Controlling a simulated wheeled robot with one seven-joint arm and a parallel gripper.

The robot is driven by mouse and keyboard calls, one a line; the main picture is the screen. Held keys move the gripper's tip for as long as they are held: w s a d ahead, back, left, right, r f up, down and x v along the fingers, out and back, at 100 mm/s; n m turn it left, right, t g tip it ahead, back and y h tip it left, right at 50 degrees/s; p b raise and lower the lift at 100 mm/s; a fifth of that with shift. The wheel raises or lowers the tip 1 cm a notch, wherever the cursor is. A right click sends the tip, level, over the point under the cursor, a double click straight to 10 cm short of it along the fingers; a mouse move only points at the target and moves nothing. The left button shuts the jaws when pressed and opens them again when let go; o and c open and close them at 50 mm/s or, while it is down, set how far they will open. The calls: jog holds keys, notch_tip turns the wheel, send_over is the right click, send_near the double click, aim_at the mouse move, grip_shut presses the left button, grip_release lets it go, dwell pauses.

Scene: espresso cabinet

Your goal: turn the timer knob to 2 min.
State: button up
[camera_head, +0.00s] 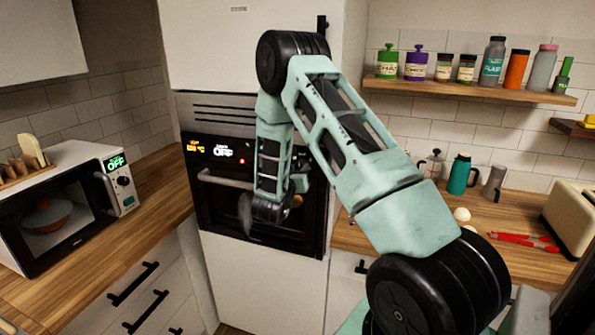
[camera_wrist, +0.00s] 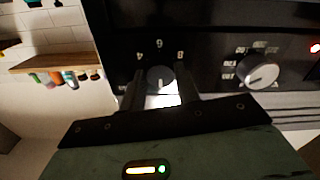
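In the wrist view, a dark round knob (camera_wrist: 160,79) with the marks 4, 6 and 8 around it sits on the black oven panel. Its setting is too small and dark to read. My gripper (camera_wrist: 163,92) has one finger on each side of this knob, with a bright patch showing between the fingers. The fingers look apart, and I cannot tell if they touch the knob.
A second, silvery knob (camera_wrist: 262,71) with lettering stands to the right in the wrist view, near a red light (camera_wrist: 315,48). In the head view, a microwave (camera_head: 65,205) stands on the left counter. The right counter holds a teal jug (camera_head: 459,175) and a toaster (camera_head: 572,218).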

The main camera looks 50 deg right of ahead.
jog(key=shift+f+m+b, duration=0.15)
jog(key=shift+m+b, duration=0.15)
jog(key=shift+b, duration=0.4)
jog(key=shift+f+m+b, duration=0.15)
jog(key=shift+m+b, duration=0.45)
jog(key=shift+b, duration=0.55)
jog(key=m+b, duration=0.5)
jog(key=b, duration=0.3)
jog(key=m+b, duration=0.4)
jog(key=b, duration=0.5)
jog(key=shift+r+m, duration=0.2)
jog(key=shift+m, duration=0.2)
jog(key=o, duration=1)
jog(key=shift+r, duration=0.1)
jog(key=shift+a, duration=0.15)
